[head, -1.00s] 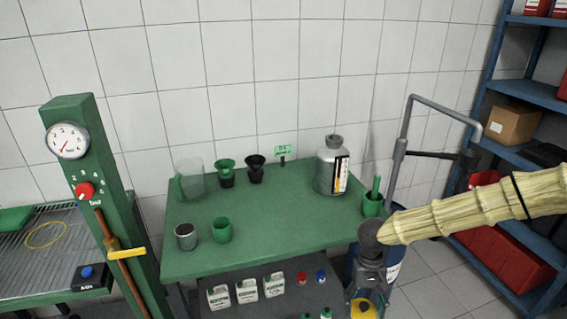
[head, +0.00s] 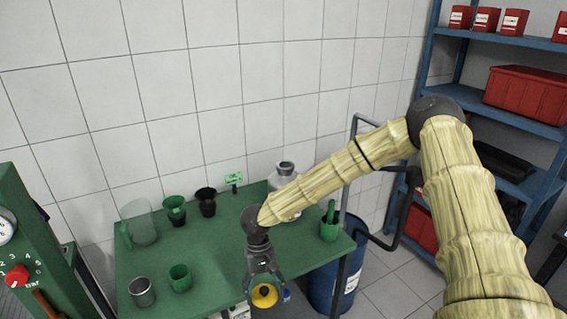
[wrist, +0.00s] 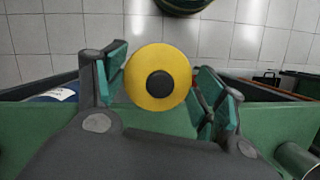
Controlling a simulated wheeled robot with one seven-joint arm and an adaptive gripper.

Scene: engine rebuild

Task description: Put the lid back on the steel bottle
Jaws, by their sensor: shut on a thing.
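The steel bottle (head: 279,181) stands upright at the back right of the green table in the head view. Its neck has a dark open mouth (head: 286,167), and my forearm hides its lower part. My gripper (head: 264,287) is shut on a round yellow lid with a black centre knob (head: 257,297), near the table's front edge, lower than and in front of the bottle. In the wrist view the lid (wrist: 137,90) sits between the two green finger pads. The lid and the bottle are well apart.
On the green table (head: 225,225) stand a clear jug (head: 143,228), green and black funnels, a green cup (head: 180,278), a steel cup (head: 142,292) and a green holder (head: 329,228) right of the bottle. A blue drum (head: 325,275) and bent grey pipe stand at right.

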